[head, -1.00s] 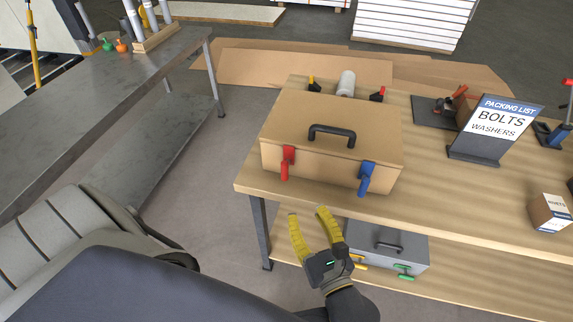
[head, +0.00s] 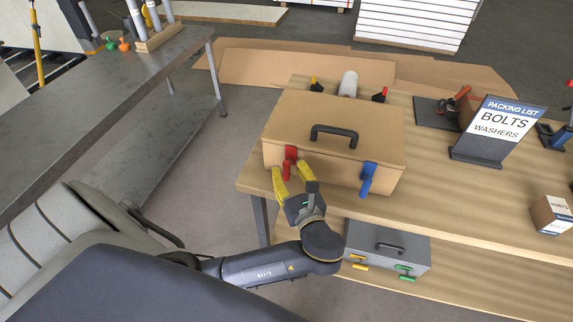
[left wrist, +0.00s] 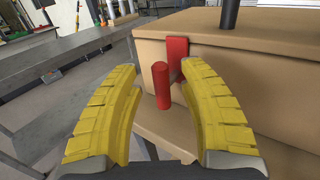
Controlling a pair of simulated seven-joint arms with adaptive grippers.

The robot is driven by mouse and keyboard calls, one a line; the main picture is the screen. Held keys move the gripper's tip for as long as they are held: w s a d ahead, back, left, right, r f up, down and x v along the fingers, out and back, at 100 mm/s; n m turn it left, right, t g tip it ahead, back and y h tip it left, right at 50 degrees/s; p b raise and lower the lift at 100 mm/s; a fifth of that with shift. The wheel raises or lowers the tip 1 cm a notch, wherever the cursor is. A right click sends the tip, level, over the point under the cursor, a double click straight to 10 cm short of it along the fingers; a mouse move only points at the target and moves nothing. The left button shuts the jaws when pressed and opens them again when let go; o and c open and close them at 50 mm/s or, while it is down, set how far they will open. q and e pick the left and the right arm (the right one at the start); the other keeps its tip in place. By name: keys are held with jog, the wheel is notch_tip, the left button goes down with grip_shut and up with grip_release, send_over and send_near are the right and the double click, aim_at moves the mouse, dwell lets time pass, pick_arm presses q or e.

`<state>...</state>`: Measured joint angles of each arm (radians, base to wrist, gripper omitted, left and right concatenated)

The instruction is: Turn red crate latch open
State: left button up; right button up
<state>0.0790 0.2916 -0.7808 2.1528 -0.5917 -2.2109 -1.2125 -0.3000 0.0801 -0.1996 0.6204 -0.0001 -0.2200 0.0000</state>
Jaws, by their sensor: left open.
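A tan crate (head: 340,118) with a black top handle (head: 333,134) sits on the wooden table. Its red latch (head: 290,156) is on the left of the front face, with its handle hanging down. In the left wrist view the red latch handle (left wrist: 162,86) stands upright in front of the crate, between my fingers in the picture. My left gripper (head: 291,174) is open just in front of the red latch; its yellow fingers partly hide the handle in the head view. I cannot tell whether a finger touches it. My right gripper is not in view.
A blue latch (head: 367,178) is on the right of the same crate front. A grey case (head: 388,248) sits on the lower shelf. A packing-list sign (head: 492,130) and a small box (head: 550,214) stand to the right. A metal table (head: 100,110) stands left.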

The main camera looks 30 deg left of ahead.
pick_arm(q)
jog(key=shift+x, duration=1.3)
jog(key=shift+c, duration=0.4)
grip_shut()
